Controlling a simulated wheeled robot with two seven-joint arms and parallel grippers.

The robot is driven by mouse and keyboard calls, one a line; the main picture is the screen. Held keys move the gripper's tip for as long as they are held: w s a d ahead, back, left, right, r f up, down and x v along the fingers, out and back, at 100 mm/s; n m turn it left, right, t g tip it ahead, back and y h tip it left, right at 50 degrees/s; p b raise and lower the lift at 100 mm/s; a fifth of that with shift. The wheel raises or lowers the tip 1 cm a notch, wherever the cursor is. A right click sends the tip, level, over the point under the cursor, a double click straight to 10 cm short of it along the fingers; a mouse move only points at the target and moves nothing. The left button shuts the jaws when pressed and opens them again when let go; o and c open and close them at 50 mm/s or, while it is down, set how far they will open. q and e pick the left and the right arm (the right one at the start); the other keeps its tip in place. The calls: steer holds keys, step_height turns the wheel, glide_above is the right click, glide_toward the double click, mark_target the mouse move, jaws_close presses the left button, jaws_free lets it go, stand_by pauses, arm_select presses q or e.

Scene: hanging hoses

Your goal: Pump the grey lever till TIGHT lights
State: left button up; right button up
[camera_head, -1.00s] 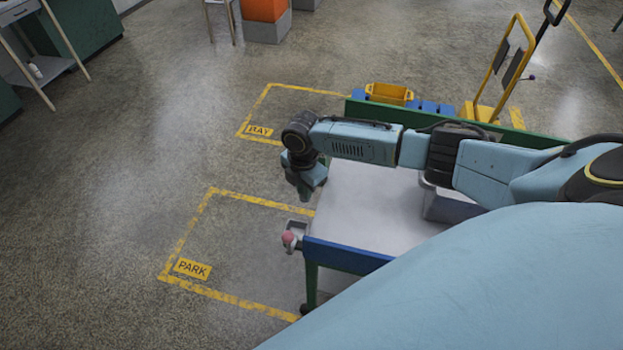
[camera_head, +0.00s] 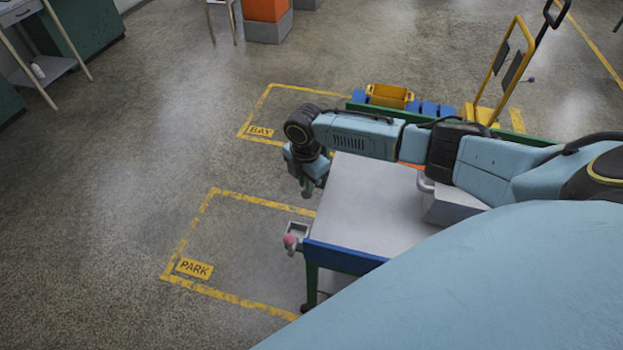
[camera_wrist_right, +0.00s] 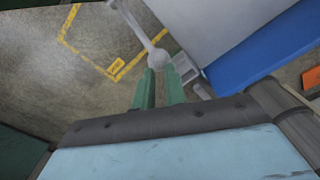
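In the right wrist view a grey lever (camera_wrist_right: 136,28) runs from the top edge to a round knob (camera_wrist_right: 158,57). My right gripper (camera_wrist_right: 160,72) has two green fingers with a gap between them. The knob shows right at the fingertips; I cannot tell whether they touch it. In the head view my right gripper (camera_head: 307,190) hangs fingers down beside the cart's left edge. I cannot make out the grey lever there. No TIGHT light shows in either view. My left gripper is out of view.
A cart (camera_head: 370,205) with a white top and blue front edge stands under my right arm. A pink knob (camera_head: 290,241) sits at its front left corner beside a small grey tray (camera_head: 298,229). Yellow floor lines mark PARK (camera_head: 194,268) and BAY; the floor left is clear.

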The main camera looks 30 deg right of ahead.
mark_target(305, 196)
steer(key=shift+s+a+f+b, duration=0.15)
steer(key=shift+f+b, duration=0.1)
steer(key=shift+f, duration=0.45)
steer(key=shift+s+a+f+b, duration=0.2)
steer(key=shift+f+b, duration=0.1)
steer(key=shift+f, duration=0.35)
steer(key=shift+s+a+f+b, duration=0.15)
steer(key=shift+f+b, duration=0.1)
steer(key=shift+f, duration=0.45)
steer(key=shift+s+a+f+b, duration=0.15)
steer(key=shift+f+b, duration=0.25)
steer(key=shift+f, duration=0.35)
steer(key=shift+s+a+f+b, duration=0.15)
steer(key=shift+f+b, duration=0.2)
steer(key=shift+f, duration=0.4)
steer(key=shift+w, duration=0.1)
steer(key=shift+f, duration=0.1)
